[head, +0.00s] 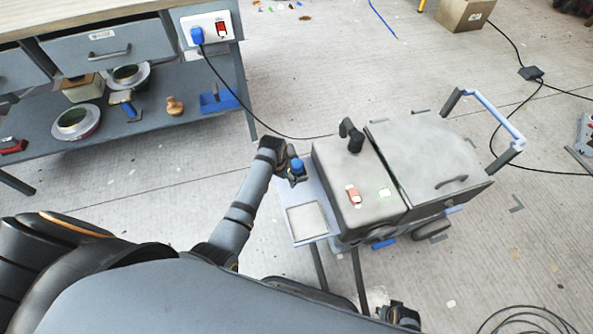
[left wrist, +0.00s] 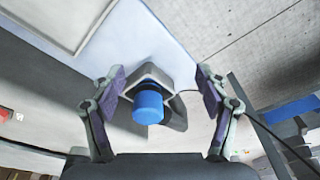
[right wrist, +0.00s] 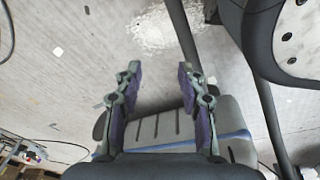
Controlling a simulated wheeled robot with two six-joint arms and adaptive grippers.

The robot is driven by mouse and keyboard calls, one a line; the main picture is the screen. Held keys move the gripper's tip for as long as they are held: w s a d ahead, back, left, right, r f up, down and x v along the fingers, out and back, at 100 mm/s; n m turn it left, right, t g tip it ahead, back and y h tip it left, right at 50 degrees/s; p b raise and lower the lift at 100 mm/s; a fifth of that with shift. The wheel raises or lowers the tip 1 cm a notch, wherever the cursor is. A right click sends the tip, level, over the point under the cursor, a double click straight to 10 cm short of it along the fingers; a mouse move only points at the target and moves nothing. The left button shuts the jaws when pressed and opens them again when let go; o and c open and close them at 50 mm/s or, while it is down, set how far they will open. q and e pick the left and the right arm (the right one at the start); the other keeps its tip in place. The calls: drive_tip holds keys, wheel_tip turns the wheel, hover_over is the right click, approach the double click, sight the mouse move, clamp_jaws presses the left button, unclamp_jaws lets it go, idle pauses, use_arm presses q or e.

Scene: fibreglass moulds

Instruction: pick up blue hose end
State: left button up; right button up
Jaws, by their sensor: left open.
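The blue hose end (head: 297,165) shows as a short blue cylinder at the far end of the pale side shelf (head: 283,208) of the grey machine. In the left wrist view the blue hose end (left wrist: 148,107) sits in a grey angled bracket (left wrist: 152,74). My left gripper (head: 290,160) is right at it. In the left wrist view its fingers (left wrist: 160,80) stand wide apart, one on each side of the bracket and blue end, with visible gaps. My right gripper (right wrist: 158,70) is open and empty, low over the floor; it is partly seen at the bottom of the head view (head: 400,316).
The grey machine (head: 440,150) with a blue handle stands right of the shelf. A workbench (head: 110,52) with drawers and a loaded lower shelf is at upper left. A black cable (head: 240,98) runs from its socket towards the machine. A coiled cable (head: 520,320) lies at lower right.

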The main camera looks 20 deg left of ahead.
use_arm(q)
approach(297, 163)
drive_tip(key=shift+s+d+f+m, duration=0.1)
drive_tip(key=shift+s+f+m, duration=0.05)
drive_tip(key=shift+f+m, duration=0.2)
drive_tip(key=f, duration=0.1)
drive_tip(key=f+b, duration=0.1)
drive_tip(key=f, duration=0.1)
drive_tip(key=f+b, duration=0.1)
drive_tip(key=f, duration=0.1)
drive_tip(key=shift+w, duration=0.4)
drive_tip(key=shift+w+f+b, duration=0.1)
drive_tip(key=shift+f+b, duration=0.2)
drive_tip(key=shift+f, duration=0.15)
drive_tip(key=f+b, duration=0.1)
drive_tip(key=f, duration=0.1)
drive_tip(key=w+f+b, duration=0.1)
drive_tip(key=f, duration=0.1)
drive_tip(key=shift+a, duration=0.2)
drive_tip(key=shift+f, duration=0.2)
drive_tip(key=c, duration=1.3)
use_arm(e)
drive_tip(key=w+a+r, duration=0.3)
drive_tip(key=w+r, duration=0.3)
drive_tip(key=r, duration=0.4)
drive_tip(key=shift+a+r+y, duration=0.15)
drive_tip(key=shift+r+y, duration=0.1)
drive_tip(key=shift+y, duration=0.05)
